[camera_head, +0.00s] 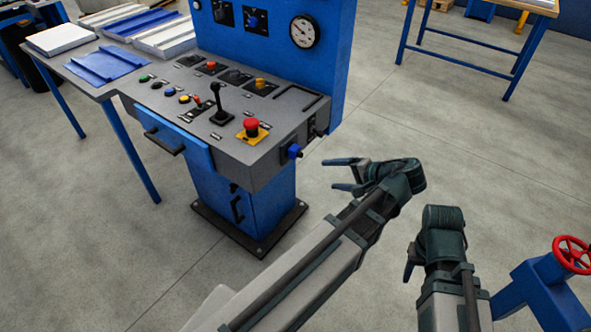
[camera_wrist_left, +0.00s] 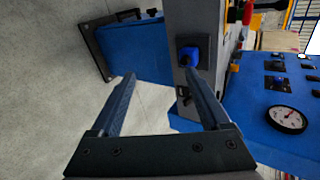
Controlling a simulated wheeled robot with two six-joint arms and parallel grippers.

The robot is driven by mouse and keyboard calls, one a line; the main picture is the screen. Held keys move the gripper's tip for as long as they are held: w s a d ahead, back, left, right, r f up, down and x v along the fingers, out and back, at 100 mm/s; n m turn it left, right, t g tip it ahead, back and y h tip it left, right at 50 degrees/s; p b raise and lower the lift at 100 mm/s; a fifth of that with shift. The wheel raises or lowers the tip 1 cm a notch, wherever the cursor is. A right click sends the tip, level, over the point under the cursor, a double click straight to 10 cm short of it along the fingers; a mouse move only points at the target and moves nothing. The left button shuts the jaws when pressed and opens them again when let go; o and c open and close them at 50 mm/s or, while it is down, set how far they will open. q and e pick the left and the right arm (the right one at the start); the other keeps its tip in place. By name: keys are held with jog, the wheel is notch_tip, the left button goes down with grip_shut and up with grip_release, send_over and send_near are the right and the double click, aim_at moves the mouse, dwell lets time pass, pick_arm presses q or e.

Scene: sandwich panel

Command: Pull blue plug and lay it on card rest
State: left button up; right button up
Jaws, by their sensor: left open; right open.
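The blue plug (camera_head: 293,151) sits in a socket on the right side face of the grey console. It also shows in the left wrist view (camera_wrist_left: 188,57), near the tip of one finger. My left gripper (camera_head: 328,174) is open and empty, its fingers pointing at the console's side, to the right of the plug and apart from it. My right gripper (camera_head: 409,268) is open and seen mostly from behind; its wrist hides much of its fingers. A shallow dark-edged recess (camera_head: 297,96) lies on the console top; I cannot tell whether it is the card rest.
The console top carries a red emergency button (camera_head: 251,126), a black lever (camera_head: 217,100) and several small knobs. A blue back panel with a gauge (camera_head: 304,31) rises behind. A red handwheel (camera_head: 572,254) stands at the lower right.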

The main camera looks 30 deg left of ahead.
aim_at(302, 156)
pick_arm(q)
jog(key=w+a+f+n+y+b, duration=0.1)
jog(key=w+a+f+y+b, duration=0.3)
jog(key=b, duration=1)
jog(key=shift+w+a+y, duration=0.35)
jog(key=shift+a+y, duration=0.55)
jog(key=shift+y, duration=0.6)
jog(key=shift+w+a, duration=0.2)
jog(key=shift+a, duration=2.05)
jog(key=shift+w+a, duration=0.15)
jog(key=shift+a, duration=2.1)
grip_shut()
jog(key=shift+d, duration=0.2)
